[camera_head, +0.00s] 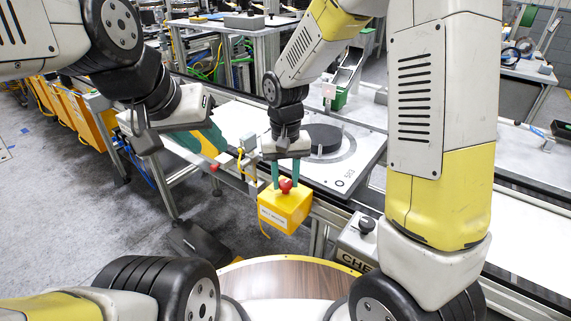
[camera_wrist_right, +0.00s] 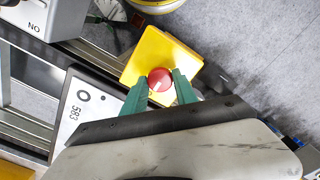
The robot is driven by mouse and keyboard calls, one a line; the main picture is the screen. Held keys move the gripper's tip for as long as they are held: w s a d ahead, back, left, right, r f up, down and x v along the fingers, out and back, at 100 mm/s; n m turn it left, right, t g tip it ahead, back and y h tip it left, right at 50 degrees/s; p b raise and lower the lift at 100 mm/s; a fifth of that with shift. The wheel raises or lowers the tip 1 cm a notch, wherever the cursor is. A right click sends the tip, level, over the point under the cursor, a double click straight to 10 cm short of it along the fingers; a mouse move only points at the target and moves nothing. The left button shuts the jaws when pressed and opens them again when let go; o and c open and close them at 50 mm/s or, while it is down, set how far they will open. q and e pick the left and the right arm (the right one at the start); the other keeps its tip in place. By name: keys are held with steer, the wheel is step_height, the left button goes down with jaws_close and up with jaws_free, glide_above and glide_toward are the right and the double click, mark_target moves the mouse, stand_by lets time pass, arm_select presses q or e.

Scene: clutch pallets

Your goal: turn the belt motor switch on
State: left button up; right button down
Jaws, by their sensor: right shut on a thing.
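A yellow switch box (camera_head: 286,207) with a red round knob (camera_head: 286,185) on top is fixed at the near side of the conveyor frame. It has a white label on its front, too small to read surely. My right gripper (camera_head: 285,173) points down over the box, its teal fingers shut on the red knob. In the right wrist view the fingertips (camera_wrist_right: 160,88) sit on either side of the red knob (camera_wrist_right: 160,79), above the yellow box (camera_wrist_right: 160,55). My left gripper (camera_head: 213,140) hangs to the left of the box, away from it; its finger gap is unclear.
A grey box with a black knob (camera_head: 367,224) stands to the right, near my base. Behind the yellow box, a grey plate (camera_head: 345,180) carries a black disc (camera_head: 322,138). Yellow bins (camera_head: 85,112) line the left. Grey floor (camera_head: 70,220) is free at lower left.

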mark_target(286, 182)
stand_by(0.3)
steer(key=c, duration=1)
jaws_free()
steer(key=shift+o, duration=0.2)
steer(key=shift+r, duration=0.1)
step_height(286, 182, up, 8)
steer(key=shift+f, duration=0.25)
steer(key=shift+r, duration=0.1)
